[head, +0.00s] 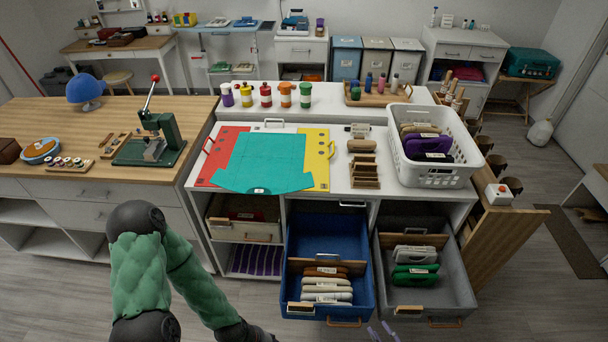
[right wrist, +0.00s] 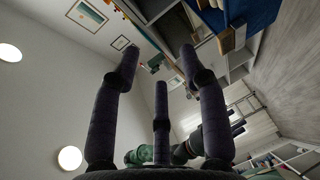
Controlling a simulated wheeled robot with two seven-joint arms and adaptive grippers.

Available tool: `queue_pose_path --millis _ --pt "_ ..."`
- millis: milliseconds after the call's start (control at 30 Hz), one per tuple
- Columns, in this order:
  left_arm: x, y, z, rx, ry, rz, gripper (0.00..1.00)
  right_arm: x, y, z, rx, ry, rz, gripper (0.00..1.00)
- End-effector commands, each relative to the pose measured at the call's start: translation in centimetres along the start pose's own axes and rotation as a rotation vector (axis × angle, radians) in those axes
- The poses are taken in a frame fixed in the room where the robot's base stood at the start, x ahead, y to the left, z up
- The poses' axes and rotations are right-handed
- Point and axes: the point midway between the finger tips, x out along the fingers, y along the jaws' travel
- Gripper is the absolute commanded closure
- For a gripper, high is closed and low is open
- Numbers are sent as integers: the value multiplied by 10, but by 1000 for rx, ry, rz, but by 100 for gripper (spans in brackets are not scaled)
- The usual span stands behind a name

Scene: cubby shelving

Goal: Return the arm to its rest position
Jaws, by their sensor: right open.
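My right gripper (head: 382,331) shows only as dark fingertips at the bottom edge of the head view, in front of the open drawers. In the right wrist view its fingers (right wrist: 160,70) are spread apart, with nothing between them. My left arm, in a green sleeve (head: 140,265), bends through the lower left of the head view, and its dark end runs off the bottom edge. The left gripper itself cannot be made out.
A blue drawer (head: 368,262) and a grey drawer (head: 455,262) stand open below the counter, both holding several cases. A white basket (head: 438,175) stands on the counter at right. A green press (head: 165,135) stands on the wooden bench at left. Bare floor (head: 540,310) lies at right.

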Motion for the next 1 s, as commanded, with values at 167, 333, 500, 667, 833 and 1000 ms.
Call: queue_pose_path --millis 167,333,500,667,833,1000 --pt "6 -2 -1 0 2 0 54 9 -2 -29 -79 146 -7 56" --pt "12 -4 -1 0 2 0 54 13 -6 -65 -192 329 -11 56" --pt "20 -7 -1 0 1 0 54 8 -16 -110 -372 583 1 56" --pt "31 -11 -2 0 1 0 54 -14 -37 -156 -644 910 49 56" --pt "49 -18 -2 0 1 0 54 -55 -81 -184 -1138 1375 213 56" --pt "66 -24 -3 0 1 0 54 -70 -127 -162 -1723 1758 508 56"
